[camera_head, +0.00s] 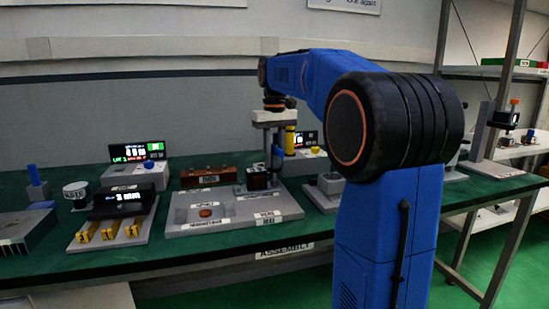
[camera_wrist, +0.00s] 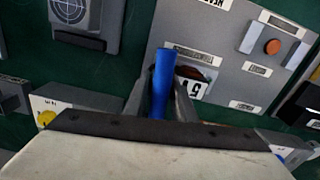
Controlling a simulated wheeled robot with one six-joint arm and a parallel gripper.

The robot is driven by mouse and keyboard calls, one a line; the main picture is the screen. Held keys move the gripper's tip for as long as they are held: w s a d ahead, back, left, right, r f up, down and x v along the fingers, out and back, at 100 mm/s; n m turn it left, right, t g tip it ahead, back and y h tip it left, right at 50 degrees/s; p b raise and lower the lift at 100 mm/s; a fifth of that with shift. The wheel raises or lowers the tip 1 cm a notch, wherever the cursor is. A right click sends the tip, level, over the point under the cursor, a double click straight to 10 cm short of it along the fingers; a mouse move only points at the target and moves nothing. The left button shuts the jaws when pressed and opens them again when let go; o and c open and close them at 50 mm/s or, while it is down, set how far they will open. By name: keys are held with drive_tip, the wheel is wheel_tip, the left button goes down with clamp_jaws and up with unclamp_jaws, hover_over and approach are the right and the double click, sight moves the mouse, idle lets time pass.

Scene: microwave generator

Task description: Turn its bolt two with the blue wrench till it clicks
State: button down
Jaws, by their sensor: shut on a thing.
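My gripper (camera_wrist: 160,98) is shut on the blue wrench (camera_wrist: 164,72), whose blue shaft stands between the two grey fingers in the wrist view. In the head view my gripper (camera_head: 272,135) points down over the right rear of a grey board (camera_head: 285,208). The blue wrench (camera_head: 277,152) shows partly beside the fingers there, just above a small dark block (camera_head: 258,180). The wrench's lower end and any bolt under it are hidden. I cannot tell whether the wrench sits on a bolt. A number label (camera_wrist: 193,88) shows close beside the wrench.
A brown block (camera_head: 208,176) stands left of the dark block. An orange-brown disc (camera_head: 206,212) lies on the board. A black display (camera_head: 122,200) with yellow parts in front stands further left. Lit screens (camera_head: 137,151) stand behind. Grey units stand close on the right.

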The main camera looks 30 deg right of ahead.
drive_tip(key=m, duration=0.3)
idle(0.4)
drive_tip(key=shift+m, duration=0.3)
drive_tip(key=m, duration=0.4)
drive_tip(key=shift+n, duration=2.4)
drive_tip(key=n, duration=0.4)
drive_tip(key=shift+n, duration=0.3)
